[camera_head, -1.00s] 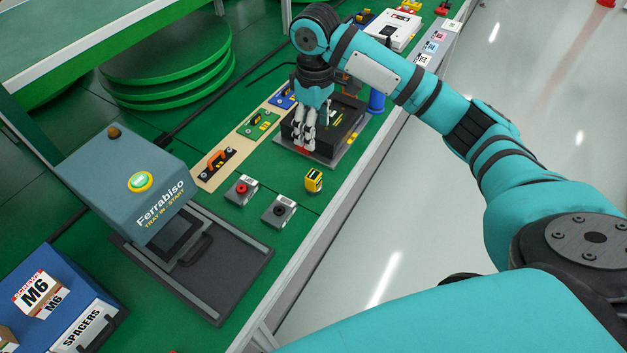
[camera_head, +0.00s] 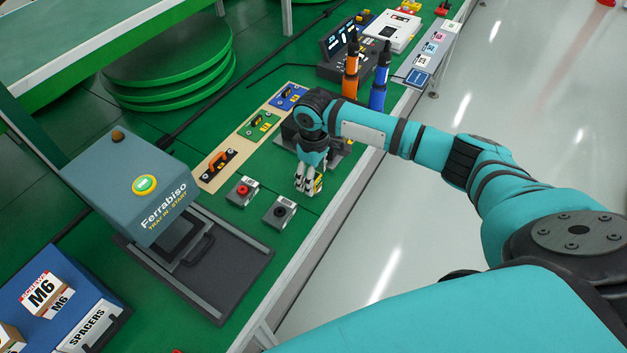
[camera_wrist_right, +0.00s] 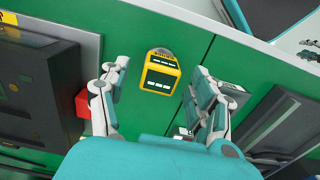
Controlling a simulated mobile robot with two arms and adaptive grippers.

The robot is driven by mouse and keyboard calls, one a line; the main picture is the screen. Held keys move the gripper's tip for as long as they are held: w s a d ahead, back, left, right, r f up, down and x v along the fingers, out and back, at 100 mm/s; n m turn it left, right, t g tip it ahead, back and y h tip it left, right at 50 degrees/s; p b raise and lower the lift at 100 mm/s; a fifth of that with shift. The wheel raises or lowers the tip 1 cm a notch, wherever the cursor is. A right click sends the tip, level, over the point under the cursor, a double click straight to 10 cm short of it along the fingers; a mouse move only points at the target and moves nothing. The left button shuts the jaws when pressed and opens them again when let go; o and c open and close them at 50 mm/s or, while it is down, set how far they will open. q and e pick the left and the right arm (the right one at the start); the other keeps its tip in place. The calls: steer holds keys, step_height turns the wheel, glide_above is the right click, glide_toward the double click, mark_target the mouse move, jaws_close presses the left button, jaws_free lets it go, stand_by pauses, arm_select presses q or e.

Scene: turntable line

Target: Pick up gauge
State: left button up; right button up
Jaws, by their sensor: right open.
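The gauge appears to be the small yellow and black block (camera_head: 318,184) on the green bench near its front edge. In the right wrist view the yellow block (camera_wrist_right: 160,72) shows a dark face with a pale display, lying between and beyond the fingertips. My right gripper (camera_head: 308,187) is over the bench right beside the block and partly covers it in the head view. In the wrist view the right gripper (camera_wrist_right: 158,88) is open, with a finger on each side and nothing held. My left gripper is not in view.
Two small grey blocks, one with a red knob (camera_head: 242,191) and one with a black knob (camera_head: 279,211), stand close by. A grey-blue Ferrabiso press (camera_head: 130,185) is at left. A dark device (camera_wrist_right: 40,85) lies beside the gripper. Orange (camera_head: 350,75) and blue (camera_head: 379,80) tools stand behind.

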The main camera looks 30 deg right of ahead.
steer(key=shift+f, duration=0.65)
steer(key=shift+r, duration=0.1)
jaws_close()
